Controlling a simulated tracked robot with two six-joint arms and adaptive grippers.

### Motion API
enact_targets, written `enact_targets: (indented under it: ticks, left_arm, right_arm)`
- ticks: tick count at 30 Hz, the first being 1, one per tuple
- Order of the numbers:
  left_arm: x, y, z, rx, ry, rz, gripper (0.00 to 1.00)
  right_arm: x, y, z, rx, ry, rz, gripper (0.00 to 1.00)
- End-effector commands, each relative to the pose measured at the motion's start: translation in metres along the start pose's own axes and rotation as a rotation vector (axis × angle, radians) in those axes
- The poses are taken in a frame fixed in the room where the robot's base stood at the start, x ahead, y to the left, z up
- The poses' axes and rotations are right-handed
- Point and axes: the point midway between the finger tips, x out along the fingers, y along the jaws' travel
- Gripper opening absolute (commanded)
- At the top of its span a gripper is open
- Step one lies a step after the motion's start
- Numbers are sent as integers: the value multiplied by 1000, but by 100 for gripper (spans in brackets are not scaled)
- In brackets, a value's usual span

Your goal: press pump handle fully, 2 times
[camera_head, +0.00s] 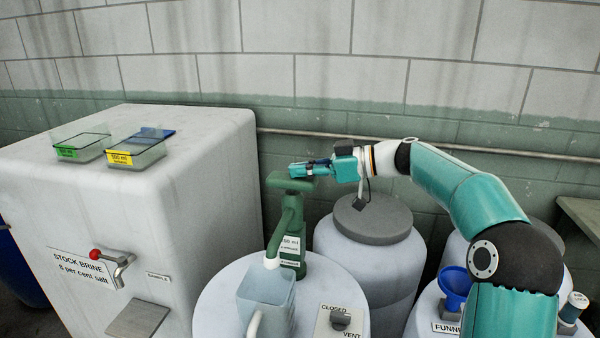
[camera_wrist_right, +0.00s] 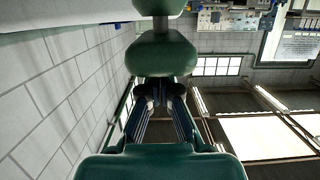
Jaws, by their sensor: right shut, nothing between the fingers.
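The green pump (camera_head: 290,225) stands on the white drum, with its flat handle (camera_head: 290,183) on top of the stem and its spout over a grey-blue jug (camera_head: 266,298). My right gripper (camera_head: 297,169) is shut and empty, lying level just above the handle; whether it touches the handle cannot be told. In the right wrist view the green handle (camera_wrist_right: 160,54) is just beyond the closed fingertips (camera_wrist_right: 160,92). My left gripper is in neither view.
A white stock brine tank (camera_head: 200,190) at the left carries two trays (camera_head: 78,148) and a red-knobbed tap (camera_head: 112,260). A grey-lidded drum (camera_head: 372,218) stands behind. A vent valve (camera_head: 340,322) sits right of the jug. A blue funnel (camera_head: 456,285) is at the right.

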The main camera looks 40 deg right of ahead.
Motion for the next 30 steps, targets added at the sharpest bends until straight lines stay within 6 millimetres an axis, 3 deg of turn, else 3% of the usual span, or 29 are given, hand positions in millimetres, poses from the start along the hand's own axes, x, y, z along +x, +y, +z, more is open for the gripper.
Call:
enact_targets:
  ticks: [1, 8, 15, 18, 24, 30]
  left_arm:
    - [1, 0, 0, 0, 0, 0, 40]
    - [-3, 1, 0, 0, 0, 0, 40]
    - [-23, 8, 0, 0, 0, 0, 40]
    - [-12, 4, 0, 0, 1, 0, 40]
    - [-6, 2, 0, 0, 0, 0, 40]
    - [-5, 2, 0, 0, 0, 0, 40]
  right_arm:
    - [3, -1, 9, 9, -15, -11, 0]
    - [2, -1, 2, 9, -14, -13, 0]
    - [-7, -2, -41, 1, -5, -9, 0]
    - [-29, 0, -34, 2, -5, 0, 0]
    - [-72, 1, -36, 1, -3, 0, 0]
    - [-99, 0, -38, -1, -1, -3, 0]
